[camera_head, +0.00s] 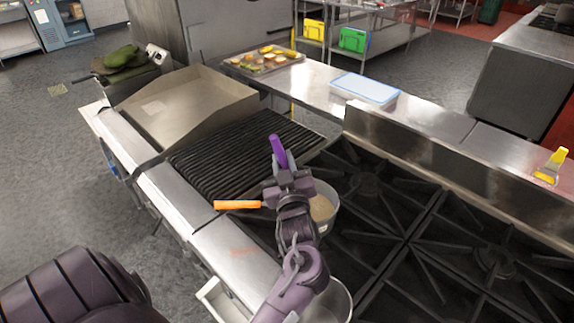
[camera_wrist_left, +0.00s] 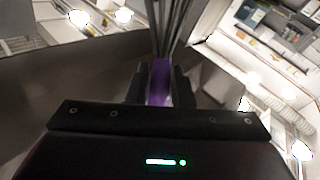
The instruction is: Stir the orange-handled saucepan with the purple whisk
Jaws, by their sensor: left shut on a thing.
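The saucepan (camera_head: 324,208) sits on the stove, with its orange handle (camera_head: 237,204) pointing left. Pale tan contents show inside it. My left gripper (camera_head: 284,176) is shut on the purple whisk (camera_head: 278,150), whose handle sticks up above the fingers. In the left wrist view the purple handle (camera_wrist_left: 159,82) lies between the two dark fingers (camera_wrist_left: 159,92). The gripper covers the left part of the pan in the head view. The whisk's lower end is hidden there, so I cannot tell whether it is in the pan. My right gripper is out of view.
A ribbed black grill (camera_head: 235,150) lies behind the saucepan. Another pot (camera_head: 338,300) stands nearer me, partly behind my arm. Black burner grates (camera_head: 440,240) spread right, empty. A food tray (camera_head: 264,61) and a blue-lidded container (camera_head: 364,88) sit on the back ledge.

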